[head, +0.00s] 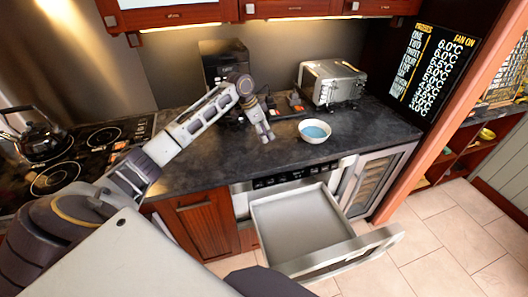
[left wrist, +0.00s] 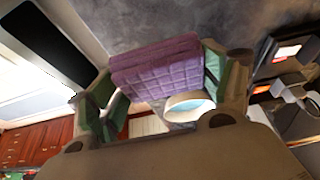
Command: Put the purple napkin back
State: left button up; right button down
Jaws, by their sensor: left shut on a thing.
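The purple napkin (left wrist: 160,70) is a folded, quilted piece held between the two green-padded fingers of my left gripper (left wrist: 166,82) in the left wrist view. In the head view my left gripper (head: 262,131) is over the dark counter, just left of a white bowl with a light-blue inside (head: 314,132); I cannot make out the napkin there. The bowl also shows in the left wrist view (left wrist: 184,101). My right gripper is not in view.
The microwave drawer (head: 301,226) stands pulled out below the counter (head: 215,165). A silver toaster-like appliance (head: 333,82) and a dark coffee machine (head: 223,65) stand at the back. A kettle (head: 42,137) sits on the cooktop (head: 88,150) at the left.

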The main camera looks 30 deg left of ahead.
pick_arm(q)
send_over(267, 153)
jog(key=a, duration=0.1)
jog(key=shift+s+f+p, duration=0.15)
jog(key=shift+s+f, duration=0.05)
jog(key=shift+f, duration=0.95)
jog(key=shift+s+f+p, duration=0.15)
jog(key=shift+s+f, duration=0.05)
jog(key=shift+f, duration=0.95)
jog(key=shift+f, duration=0.1)
jog(key=shift+f+p, duration=0.35)
jog(key=shift+f, duration=2.05)
jog(key=shift+f, duration=0.1)
jog(key=o, duration=1)
jog(key=shift+c, duration=0.2)
jog(key=b+v, duration=0.1)
jog(key=v, duration=1.1)
